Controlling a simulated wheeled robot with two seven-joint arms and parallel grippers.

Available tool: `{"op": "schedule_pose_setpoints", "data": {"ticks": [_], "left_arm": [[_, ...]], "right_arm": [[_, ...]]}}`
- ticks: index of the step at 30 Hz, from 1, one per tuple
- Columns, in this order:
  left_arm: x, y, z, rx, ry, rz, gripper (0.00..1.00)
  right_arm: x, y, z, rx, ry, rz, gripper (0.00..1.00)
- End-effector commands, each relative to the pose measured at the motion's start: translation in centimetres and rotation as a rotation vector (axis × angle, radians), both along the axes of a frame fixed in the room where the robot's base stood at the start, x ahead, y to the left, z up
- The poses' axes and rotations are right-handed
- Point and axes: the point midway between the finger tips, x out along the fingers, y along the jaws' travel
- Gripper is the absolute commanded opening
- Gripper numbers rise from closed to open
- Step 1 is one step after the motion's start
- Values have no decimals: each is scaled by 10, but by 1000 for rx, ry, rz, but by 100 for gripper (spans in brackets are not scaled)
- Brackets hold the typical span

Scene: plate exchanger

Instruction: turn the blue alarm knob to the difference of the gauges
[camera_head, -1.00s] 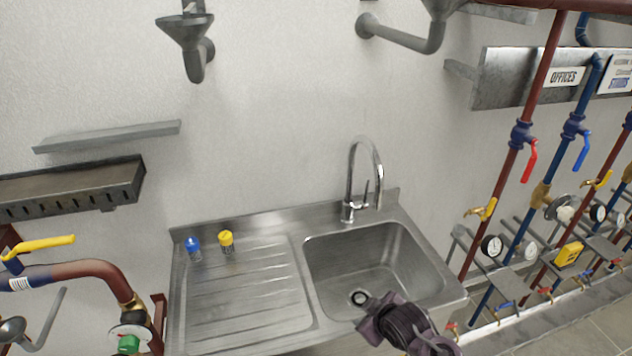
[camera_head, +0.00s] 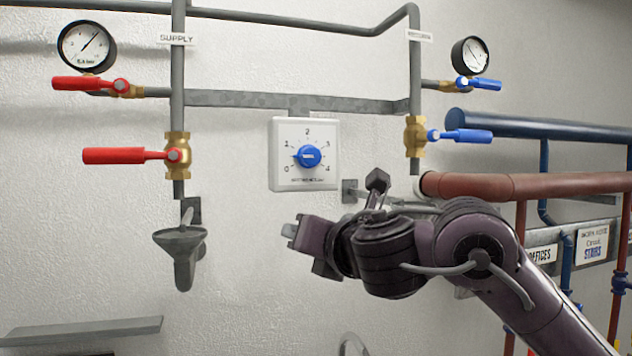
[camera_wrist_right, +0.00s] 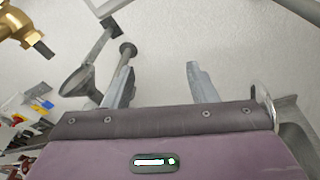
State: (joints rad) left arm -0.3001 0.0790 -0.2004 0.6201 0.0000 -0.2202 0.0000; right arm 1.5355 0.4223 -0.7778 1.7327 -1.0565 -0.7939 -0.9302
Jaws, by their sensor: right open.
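The blue alarm knob (camera_head: 309,156) sits on a white square dial plate (camera_head: 305,182) marked 0 to 4 on the wall. Its pointer seems to face left, between 0 and 1. The supply gauge (camera_head: 87,46) hangs at the upper left, its needle pointing up and right. The second gauge (camera_head: 471,55) is at the upper right, smaller and angled, its reading too small to tell. My right gripper (camera_head: 291,232) is below the dial plate, apart from the knob. In the right wrist view its fingers (camera_wrist_right: 160,82) are spread and empty. My left gripper is out of view.
Red-handled valves (camera_head: 128,155) stand left of the dial, blue-handled valves (camera_head: 462,135) right of it. A grey pipe (camera_head: 250,99) runs just above the plate. A grey funnel (camera_head: 181,252) is at lower left. A large red pipe (camera_head: 540,186) lies to the right.

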Motion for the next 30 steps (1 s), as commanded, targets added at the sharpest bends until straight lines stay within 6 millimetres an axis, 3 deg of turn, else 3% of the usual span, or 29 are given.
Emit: {"op": "schedule_pose_setpoints", "data": {"ticks": [1,3,6,9,14,30], "left_arm": [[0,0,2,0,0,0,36],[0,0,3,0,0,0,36],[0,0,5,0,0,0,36],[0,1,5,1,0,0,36],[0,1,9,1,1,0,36],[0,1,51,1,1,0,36]], "right_arm": [[-11,-5,32,-92,-80,-7,52],[-25,-12,61,-213,-163,-20,52],[-41,-22,93,-351,-253,-48,52],[-53,-29,113,-439,-306,-70,52],[-56,-32,124,-491,-335,-83,52],[11,-11,125,-488,-332,-84,52]]}}
